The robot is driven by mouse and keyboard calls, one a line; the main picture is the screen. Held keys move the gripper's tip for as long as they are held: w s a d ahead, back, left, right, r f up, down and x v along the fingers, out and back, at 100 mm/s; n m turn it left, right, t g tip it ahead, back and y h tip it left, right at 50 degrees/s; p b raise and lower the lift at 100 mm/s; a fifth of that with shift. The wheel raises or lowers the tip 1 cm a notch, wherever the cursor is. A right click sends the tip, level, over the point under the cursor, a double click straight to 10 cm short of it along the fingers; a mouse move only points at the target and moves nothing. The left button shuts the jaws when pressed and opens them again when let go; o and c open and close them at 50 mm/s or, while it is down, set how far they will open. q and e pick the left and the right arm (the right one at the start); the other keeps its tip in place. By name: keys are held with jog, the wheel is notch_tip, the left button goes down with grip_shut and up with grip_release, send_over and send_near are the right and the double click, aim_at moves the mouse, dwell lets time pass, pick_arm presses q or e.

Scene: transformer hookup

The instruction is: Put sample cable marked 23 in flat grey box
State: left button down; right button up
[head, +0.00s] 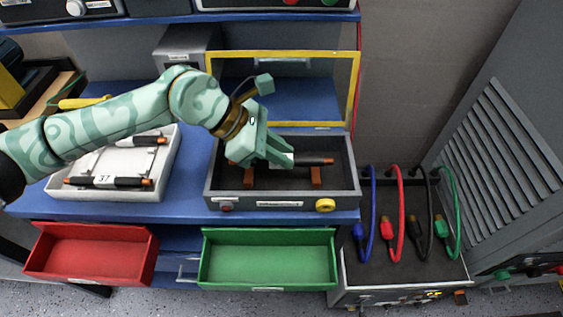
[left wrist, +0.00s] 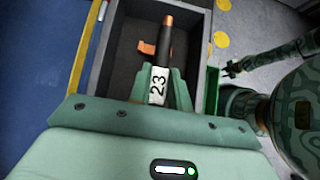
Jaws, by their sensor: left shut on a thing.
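The sample cable marked 23 (left wrist: 158,86) is a black rod with orange ends and a white label. In the head view it shows as a dark rod (head: 312,161) with an orange tip. My left gripper (head: 278,160) is shut on it around the label, inside the outline of a grey box (head: 352,197) with a dark interior and an open yellow-framed lid (head: 357,90). Orange supports (head: 316,178) stand in that box; I cannot tell whether the cable touches them. A flat pale grey box (head: 58,192) at the left holds dark cables, one marked 37 (head: 104,181).
A red drawer (head: 90,282) and a green drawer (head: 268,288) stand open below the blue bench. Blue, red, black and green leads (head: 397,215) hang at the right. Part of my right arm (left wrist: 275,58) shows in the left wrist view.

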pick_arm(q)
jog(key=shift+w+f, duration=0.2)
jog(key=shift+f, duration=0.05)
jog(key=f, duration=0.1)
jog(key=f+b, duration=0.1)
jog(key=f, duration=0.1)
jog(key=shift+w+d+f, duration=0.1)
jog(key=shift+w+f, duration=0.2)
jog(key=shift+f, duration=0.1)
jog(key=shift+r, duration=0.1)
jog(key=c, duration=1.3)
grip_release()
jog(key=p+v, duration=0.2)
jog(key=v, duration=1)
